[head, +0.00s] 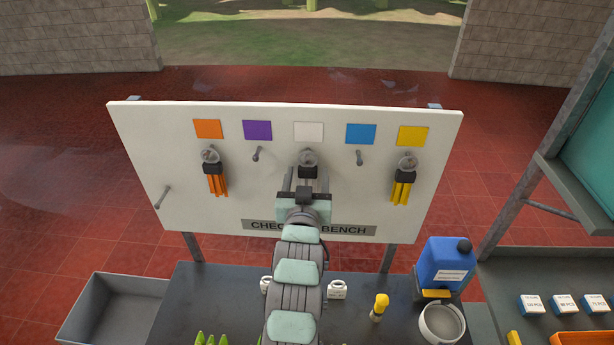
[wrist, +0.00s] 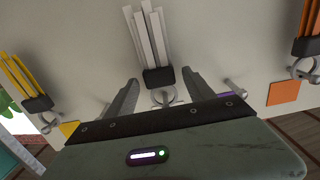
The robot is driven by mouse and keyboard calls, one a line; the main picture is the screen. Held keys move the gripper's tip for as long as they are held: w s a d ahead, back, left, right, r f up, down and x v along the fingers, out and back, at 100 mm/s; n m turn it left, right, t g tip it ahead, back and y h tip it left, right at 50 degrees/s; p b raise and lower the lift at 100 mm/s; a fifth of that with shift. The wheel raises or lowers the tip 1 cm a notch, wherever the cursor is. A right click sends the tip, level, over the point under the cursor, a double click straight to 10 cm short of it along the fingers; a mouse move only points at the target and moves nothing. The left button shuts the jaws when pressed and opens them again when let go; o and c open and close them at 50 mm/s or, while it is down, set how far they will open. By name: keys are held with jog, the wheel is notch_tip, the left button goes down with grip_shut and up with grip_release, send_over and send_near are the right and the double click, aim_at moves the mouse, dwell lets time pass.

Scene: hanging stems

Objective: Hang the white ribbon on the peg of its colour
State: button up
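The white ribbon (wrist: 151,35) is a bundle of white strips with a black clip and a grey ring. In the wrist view its ring is at a peg (wrist: 166,98). In the head view the black clip (head: 307,171) hangs at the peg (head: 308,156) below the white square (head: 308,132); my arm hides the strips. My gripper (wrist: 160,76) is open, with one finger on each side of the clip and gaps between. In the head view my gripper (head: 305,185) is in front of the board's middle.
An orange ribbon (head: 217,184) and a yellow ribbon (head: 402,191) hang at the pegs below their colours. The pegs under the purple square (head: 257,130) and blue square (head: 360,134) are bare. Another bare peg (head: 162,197) is at the board's lower left. A blue canister (head: 445,264) stands on the bench.

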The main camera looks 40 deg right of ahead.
jog(key=shift+o, duration=0.3)
jog(key=p+v, duration=0.3)
jog(key=v, duration=0.7)
jog(key=shift+s+a, duration=0.3)
jog(key=shift+r, duration=0.1)
